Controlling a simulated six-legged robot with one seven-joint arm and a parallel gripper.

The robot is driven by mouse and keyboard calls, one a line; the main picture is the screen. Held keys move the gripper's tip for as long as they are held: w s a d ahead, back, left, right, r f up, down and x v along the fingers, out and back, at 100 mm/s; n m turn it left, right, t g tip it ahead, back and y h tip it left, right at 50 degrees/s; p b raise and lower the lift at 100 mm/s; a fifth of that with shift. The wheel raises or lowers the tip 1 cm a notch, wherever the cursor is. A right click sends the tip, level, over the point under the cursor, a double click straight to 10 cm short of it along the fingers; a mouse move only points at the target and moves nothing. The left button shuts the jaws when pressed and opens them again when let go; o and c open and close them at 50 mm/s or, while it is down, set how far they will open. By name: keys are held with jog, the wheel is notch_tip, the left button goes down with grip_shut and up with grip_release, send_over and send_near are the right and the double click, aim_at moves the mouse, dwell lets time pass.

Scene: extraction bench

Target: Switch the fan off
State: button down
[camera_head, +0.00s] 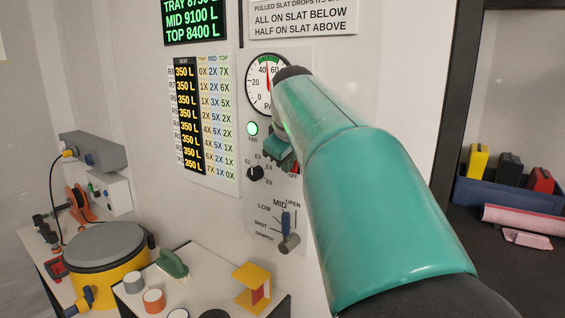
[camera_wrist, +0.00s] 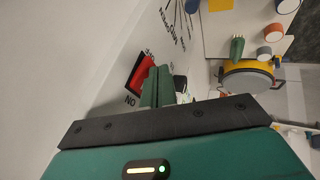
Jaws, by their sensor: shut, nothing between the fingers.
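The fan switch is a red rocker in a dark frame on the white wall panel, seen in the wrist view (camera_wrist: 142,76) with an ON label at its near end. The FAN lamp (camera_head: 252,129) glows green. My gripper (camera_wrist: 158,72) is shut and empty, its green fingers together right beside the rocker. I cannot tell whether they touch it. In the head view my gripper (camera_head: 282,150) is partly hidden by my forearm.
A round gauge (camera_head: 262,84) sits above the lamp, its needle upward. A selector knob (camera_head: 255,173) and a damper lever (camera_head: 288,226) are lower on the panel. A bench with a green brush (camera_head: 172,263) and a yellow drum (camera_head: 105,262) stand below left.

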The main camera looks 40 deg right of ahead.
jog(key=shift+d+f+h, duration=0.1)
jog(key=shift+d+h, duration=0.15)
jog(key=shift+h, duration=0.15)
jog(key=shift+r, duration=0.9)
